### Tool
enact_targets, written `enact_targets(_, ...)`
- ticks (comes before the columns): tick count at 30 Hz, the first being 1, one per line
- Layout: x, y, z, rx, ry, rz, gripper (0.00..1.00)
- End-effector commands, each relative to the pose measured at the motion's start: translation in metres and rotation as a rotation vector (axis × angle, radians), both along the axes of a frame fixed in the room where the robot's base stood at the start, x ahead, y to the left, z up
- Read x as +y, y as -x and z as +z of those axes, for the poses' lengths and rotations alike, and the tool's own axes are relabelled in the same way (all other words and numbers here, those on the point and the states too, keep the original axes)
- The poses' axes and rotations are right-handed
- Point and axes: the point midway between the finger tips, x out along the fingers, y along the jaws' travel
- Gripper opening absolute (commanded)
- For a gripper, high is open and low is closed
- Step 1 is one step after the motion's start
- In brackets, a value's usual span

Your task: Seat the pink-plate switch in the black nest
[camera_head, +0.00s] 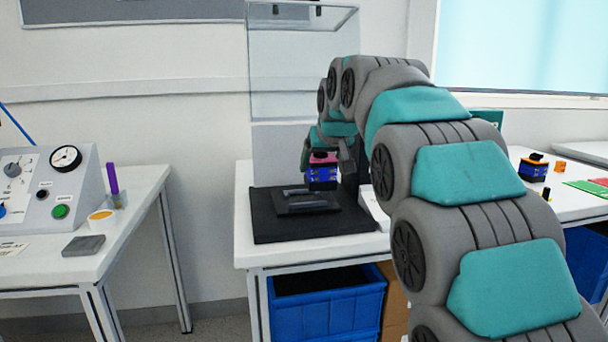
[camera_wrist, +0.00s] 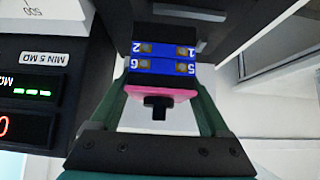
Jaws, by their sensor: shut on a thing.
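The pink-plate switch (camera_head: 322,172) is a blue and black block with a pink plate on top. It is held above the black nest (camera_head: 305,201) on the middle table, with a visible gap in the head view. In the wrist view the switch (camera_wrist: 163,67) shows its blue numbered terminal faces, the pink plate and a black knob. My gripper (camera_wrist: 160,105) is shut on it, with green fingers on either side near the pink plate. In the head view my gripper is small and partly hidden behind the switch and my arm.
The nest sits on a black base mat (camera_head: 275,232) under a clear raised guard (camera_head: 300,70). A display unit with lit digits (camera_wrist: 35,95) stands beside it in the wrist view. Another switch with an orange plate (camera_head: 533,168) is on the right table. A control panel (camera_head: 45,190) stands at left.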

Motion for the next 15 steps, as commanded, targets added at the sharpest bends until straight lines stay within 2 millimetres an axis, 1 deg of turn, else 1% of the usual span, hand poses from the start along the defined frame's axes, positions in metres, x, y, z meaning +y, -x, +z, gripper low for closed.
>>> enact_targets(1, 0.01, -0.007, -0.001, 0.002, 0.002, 0.001, 0.1)
enact_targets(3, 0.021, -0.013, -0.003, 0.002, 0.002, 0.001, 0.1)
enact_targets(6, 0.032, -0.019, -0.003, 0.001, 0.002, 0.0, 0.1)
enact_targets(9, 0.038, -0.022, -0.005, 0.002, 0.001, -0.001, 0.1)
enact_targets(15, 0.039, -0.022, -0.01, 0.001, 0.0, -0.001, 0.1)
